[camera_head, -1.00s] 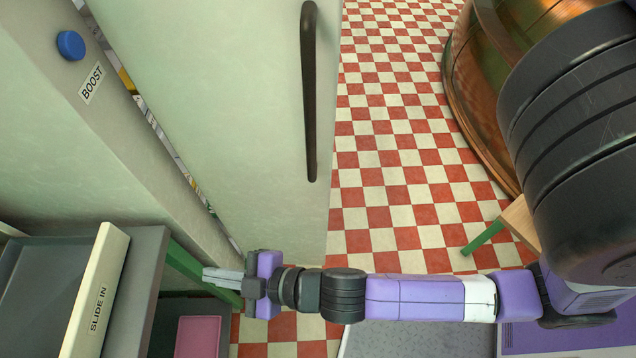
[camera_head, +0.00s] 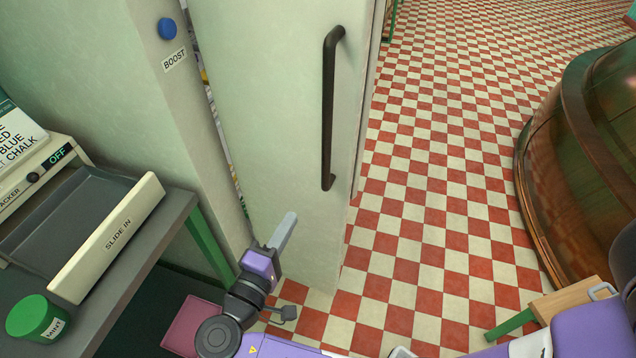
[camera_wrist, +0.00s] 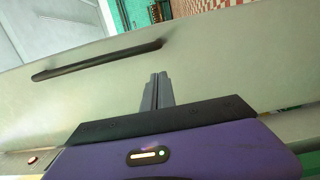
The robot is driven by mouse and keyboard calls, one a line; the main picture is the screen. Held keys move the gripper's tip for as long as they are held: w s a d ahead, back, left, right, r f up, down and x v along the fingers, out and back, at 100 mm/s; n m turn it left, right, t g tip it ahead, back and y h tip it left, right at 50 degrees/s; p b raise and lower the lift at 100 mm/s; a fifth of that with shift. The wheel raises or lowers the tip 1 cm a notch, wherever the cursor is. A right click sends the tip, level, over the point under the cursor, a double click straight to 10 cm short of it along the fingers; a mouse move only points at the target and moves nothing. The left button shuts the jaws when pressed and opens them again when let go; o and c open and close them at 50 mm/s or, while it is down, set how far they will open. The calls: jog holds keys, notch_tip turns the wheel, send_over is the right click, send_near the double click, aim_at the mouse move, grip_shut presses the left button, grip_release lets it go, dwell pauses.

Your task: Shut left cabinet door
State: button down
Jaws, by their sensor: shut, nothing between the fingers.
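The cabinet door (camera_head: 280,130) is a pale green panel with a long dark vertical handle (camera_head: 329,110) near its right edge. A narrow gap shows along its left side, beside the cabinet frame, with coloured things inside. My gripper (camera_head: 288,222) is in front of the lower part of the door, left of and below the handle. In the wrist view its shut fingers (camera_wrist: 157,88) point at the door panel (camera_wrist: 210,70), with the handle (camera_wrist: 97,60) to their upper left. I cannot tell whether the fingertips touch the door. Nothing is between the fingers.
A grey table (camera_head: 140,255) with a "SLIDE IN" tray (camera_head: 108,235) and a green "MINT" jar (camera_head: 40,318) stands at left. A blue BOOST button (camera_head: 168,28) is on the frame. A copper kettle (camera_head: 580,160) and a wooden stool (camera_head: 560,300) stand at right. Checkered floor (camera_head: 440,180) between is clear.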

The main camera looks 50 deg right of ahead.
aim_at(319, 171)
jog(key=p+x, duration=0.3)
jog(key=x, duration=1)
jog(key=shift+w+d, duration=0.1)
jog(key=shift+d, duration=0.3)
jog(key=shift+d, duration=0.1)
